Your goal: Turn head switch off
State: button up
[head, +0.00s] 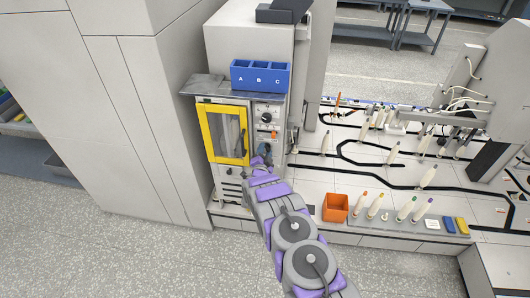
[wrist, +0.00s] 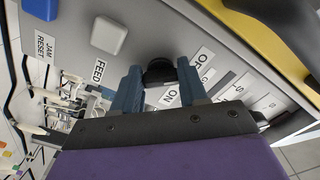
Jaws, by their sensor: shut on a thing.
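The switch is a black round knob (wrist: 160,70) on the grey machine panel, seen in the wrist view between labels that read OFF and ON. My gripper (wrist: 158,84) has its two blue fingers on either side of this knob and is shut on it. The knob's front is partly hidden by the gripper body, so I cannot tell exactly which way it points. In the head view my gripper (head: 264,156) is at the lower part of the control panel, right of the yellow-framed door, and hides the switch.
The yellow door frame (head: 244,118) is left of my gripper. A blue A-B-C bin (head: 260,83) tops the machine. An orange box (head: 335,208) stands right.

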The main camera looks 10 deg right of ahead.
jog(key=o, duration=0.8)
jog(key=shift+a+f, duration=0.1)
jog(key=shift+f, duration=0.3)
jog(key=shift+o, duration=1.3)
jog(key=shift+r, duration=0.25)
jog(key=p+v, duration=0.2)
jog(key=v, duration=1.5)
jog(key=shift+s, duration=0.15)
jog(key=shift+a, duration=0.1)
